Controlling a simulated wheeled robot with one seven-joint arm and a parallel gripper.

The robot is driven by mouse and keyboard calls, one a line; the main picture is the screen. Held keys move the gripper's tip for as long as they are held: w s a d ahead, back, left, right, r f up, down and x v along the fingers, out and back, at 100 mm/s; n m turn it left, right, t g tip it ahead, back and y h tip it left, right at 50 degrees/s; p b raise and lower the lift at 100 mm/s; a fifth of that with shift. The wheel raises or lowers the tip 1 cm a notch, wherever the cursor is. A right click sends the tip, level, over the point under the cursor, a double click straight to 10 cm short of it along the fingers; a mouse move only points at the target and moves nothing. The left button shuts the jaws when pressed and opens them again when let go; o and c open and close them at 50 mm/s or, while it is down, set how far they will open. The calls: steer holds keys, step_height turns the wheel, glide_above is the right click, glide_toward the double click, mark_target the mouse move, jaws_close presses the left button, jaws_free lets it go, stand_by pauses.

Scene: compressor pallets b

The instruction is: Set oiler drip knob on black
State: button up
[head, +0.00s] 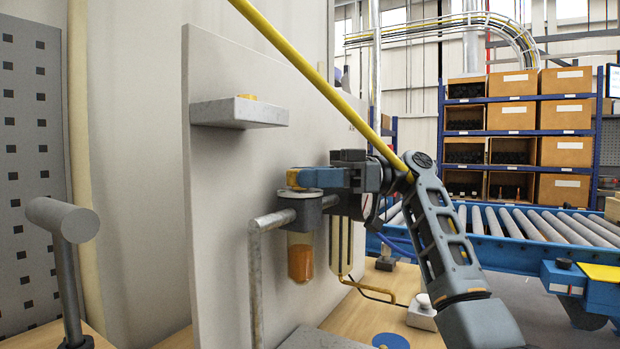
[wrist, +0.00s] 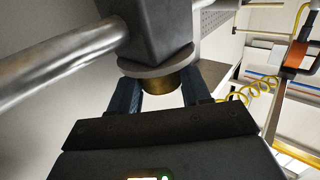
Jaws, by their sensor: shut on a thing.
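The oiler (head: 315,201) is a grey housing on the pale upright panel, with a clear bowl of amber oil (head: 301,262) hanging below. Its drip knob (head: 292,178) shows as a small yellow piece on top. In the wrist view the knob (wrist: 160,84) is a short brass cylinder under a grey collar. My gripper (head: 308,178) reaches in from the right with blue fingers, shut on the knob. In the wrist view my gripper's fingers (wrist: 160,92) stand on both sides of it. No black mark or scale is readable; the fingers cover part of the knob.
A metal pipe (head: 256,270) joins the oiler from the left and runs down. A second clear bowl (head: 341,247) hangs just right. A yellow pole (head: 315,78) crosses diagonally in front. A small shelf (head: 240,114) juts from the panel (head: 222,200). A roller conveyor (head: 520,228) stands behind.

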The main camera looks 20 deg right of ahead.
steer(key=o, duration=1.1)
steer(key=shift+c, duration=0.2)
steer(key=shift+r, duration=0.55)
step_height(320, 180, up, 3)
steer(key=shift+r, duration=0.1)
steer(key=s+d+r, duration=0.6)
steer(key=d, duration=0.4)
steer(key=shift+r+b, duration=0.3)
steer(key=shift+b, duration=0.1)
steer(key=shift+s, duration=0.1)
